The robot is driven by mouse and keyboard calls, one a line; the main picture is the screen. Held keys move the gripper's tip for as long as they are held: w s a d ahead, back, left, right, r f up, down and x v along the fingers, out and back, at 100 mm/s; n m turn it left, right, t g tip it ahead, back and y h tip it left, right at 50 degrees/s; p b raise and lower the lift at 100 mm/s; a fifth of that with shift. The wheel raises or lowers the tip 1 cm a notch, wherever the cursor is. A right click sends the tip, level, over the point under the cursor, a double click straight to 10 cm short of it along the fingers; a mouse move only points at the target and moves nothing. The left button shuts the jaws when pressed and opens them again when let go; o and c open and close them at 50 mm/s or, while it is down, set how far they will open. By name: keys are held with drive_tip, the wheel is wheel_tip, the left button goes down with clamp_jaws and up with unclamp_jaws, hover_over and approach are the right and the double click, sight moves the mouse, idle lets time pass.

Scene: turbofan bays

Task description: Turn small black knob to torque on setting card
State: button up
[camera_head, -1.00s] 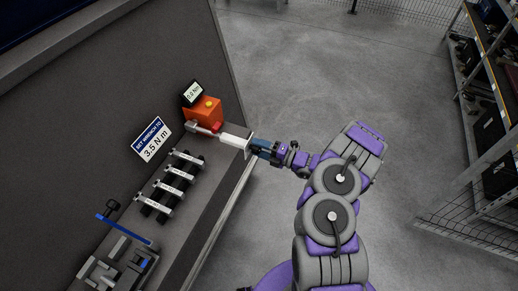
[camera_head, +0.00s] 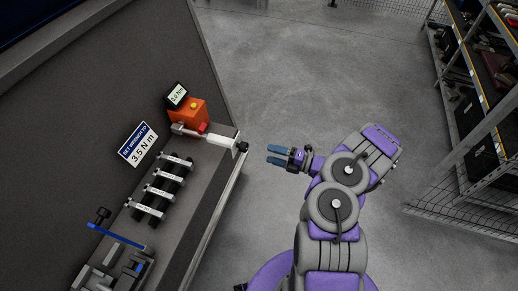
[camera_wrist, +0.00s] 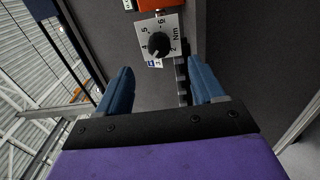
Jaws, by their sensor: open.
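The small black knob (camera_head: 243,147) is on the end of a white torque wrench (camera_head: 215,142) at the bench's right edge. In the wrist view the knob (camera_wrist: 158,44) sits on a grey dial plate (camera_wrist: 172,28) marked with numbers and "Nm"; its exact pointer setting is too small to read. The setting card (camera_head: 138,144) reads "SET WRENCH TO 3.5 N m". My gripper (camera_head: 270,154) is open and empty, to the right of the knob and apart from it. In the wrist view the knob appears beyond and between my two blue fingers (camera_wrist: 160,70).
An orange tester (camera_head: 187,112) with a small display (camera_head: 177,95) stands at the wrench's far end. Several tools lie on a black rack (camera_head: 161,190). A blue-handled tool (camera_head: 116,236) is nearer. Shelving (camera_head: 480,70) stands at right; the floor between is clear.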

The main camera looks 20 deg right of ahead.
drive_tip(key=v, duration=0.6)
drive_tip(key=shift+d, duration=0.1)
idle(0.3)
